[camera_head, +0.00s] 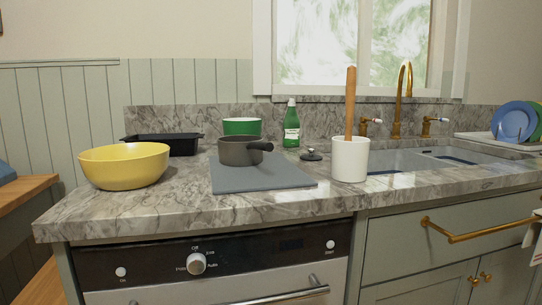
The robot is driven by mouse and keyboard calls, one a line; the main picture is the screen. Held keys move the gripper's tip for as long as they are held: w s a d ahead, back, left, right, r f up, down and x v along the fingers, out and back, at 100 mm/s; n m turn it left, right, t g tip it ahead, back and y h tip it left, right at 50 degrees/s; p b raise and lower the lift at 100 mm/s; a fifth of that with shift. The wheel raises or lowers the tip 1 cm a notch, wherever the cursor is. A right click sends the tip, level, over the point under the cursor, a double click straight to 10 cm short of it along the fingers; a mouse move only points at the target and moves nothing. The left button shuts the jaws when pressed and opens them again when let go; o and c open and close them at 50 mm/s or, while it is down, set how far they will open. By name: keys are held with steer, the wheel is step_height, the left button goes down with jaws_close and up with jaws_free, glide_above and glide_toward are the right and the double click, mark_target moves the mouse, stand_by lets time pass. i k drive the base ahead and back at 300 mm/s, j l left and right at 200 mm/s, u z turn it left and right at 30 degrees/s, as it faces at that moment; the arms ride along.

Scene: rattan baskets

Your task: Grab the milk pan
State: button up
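The milk pan (239,152) is a small dark grey pan with a short dark handle (262,146) pointing right. It stands upright on a flat blue-grey board (262,181) on the marble counter. A small dark lid with a knob (312,155) lies on the counter to the right of the pan. My gripper is not in view.
A yellow bowl (124,167) stands left of the pan. Behind are a black tray (163,145), a green bowl (242,127) and a green bottle (291,124). Right are a white crock (350,160) with a wooden tool, a sink (405,160) and plates (514,124).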

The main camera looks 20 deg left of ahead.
mark_target(238, 150)
steer(key=u, duration=1.3)
steer(key=k+j, duration=0.1)
steer(key=j, duration=0.3)
steer(key=k+j, duration=0.15)
steer(key=j, duration=0.25)
steer(key=k+j, duration=0.1)
steer(key=j, duration=0.3)
